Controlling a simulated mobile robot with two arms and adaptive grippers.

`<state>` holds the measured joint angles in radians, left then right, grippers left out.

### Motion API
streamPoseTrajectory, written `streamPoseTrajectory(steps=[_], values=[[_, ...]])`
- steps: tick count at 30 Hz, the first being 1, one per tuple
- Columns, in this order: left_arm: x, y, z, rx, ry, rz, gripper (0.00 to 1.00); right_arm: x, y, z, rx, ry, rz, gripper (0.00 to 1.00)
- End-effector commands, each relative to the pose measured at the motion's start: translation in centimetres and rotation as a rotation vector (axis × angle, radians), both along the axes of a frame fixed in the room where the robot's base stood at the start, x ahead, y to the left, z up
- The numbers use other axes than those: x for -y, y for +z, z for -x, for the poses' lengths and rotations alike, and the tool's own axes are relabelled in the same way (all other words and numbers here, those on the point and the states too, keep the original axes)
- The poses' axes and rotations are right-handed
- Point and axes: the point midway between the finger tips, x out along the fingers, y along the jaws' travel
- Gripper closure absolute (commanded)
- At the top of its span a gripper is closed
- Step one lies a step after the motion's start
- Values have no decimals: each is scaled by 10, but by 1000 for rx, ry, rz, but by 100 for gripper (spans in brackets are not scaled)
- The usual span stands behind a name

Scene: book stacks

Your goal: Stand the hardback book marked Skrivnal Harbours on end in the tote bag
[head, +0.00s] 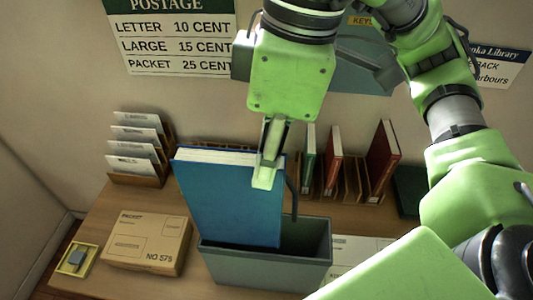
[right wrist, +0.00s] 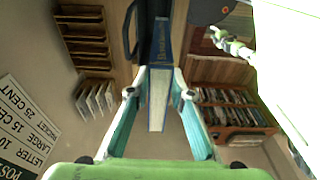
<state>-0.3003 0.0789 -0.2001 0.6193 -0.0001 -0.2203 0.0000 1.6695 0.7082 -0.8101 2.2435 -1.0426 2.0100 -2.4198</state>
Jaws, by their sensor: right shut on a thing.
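A blue hardback book (head: 225,200) with pale page edges stands nearly upright in the head view. My right gripper (head: 268,168) is shut on its upper right part. The book's lower end meets the opening of the grey-green tote bag (head: 265,272), at its left side; the bag's front wall hides the bottom edge, so I cannot tell whether it touches the floor of the bag. In the right wrist view the book (right wrist: 158,100) is between the fingers, with lettering on its blue spine too small to read. My left gripper is not in view.
A brown packet (head: 147,243) lies left of the bag, with a small yellow tray (head: 77,259) farther left. A letter rack (head: 140,150) and upright books (head: 383,160) stand behind. The bag's dark handle (head: 292,197) rises beside the book. The bag's right part looks empty.

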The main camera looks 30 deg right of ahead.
Motion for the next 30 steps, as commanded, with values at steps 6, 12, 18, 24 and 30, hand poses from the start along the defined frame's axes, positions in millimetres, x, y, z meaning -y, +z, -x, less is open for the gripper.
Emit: streamPoseTrajectory(steps=[6,12,18,24,30], values=[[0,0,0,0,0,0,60,0,1,0,2,-1,-3,100],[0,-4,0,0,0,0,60,0,-4,0,2,0,-2,100],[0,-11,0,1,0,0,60,0,-11,0,2,0,-2,100],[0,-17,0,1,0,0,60,0,-19,0,2,-1,-3,100],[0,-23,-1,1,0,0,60,0,-26,0,2,-1,-3,100]])
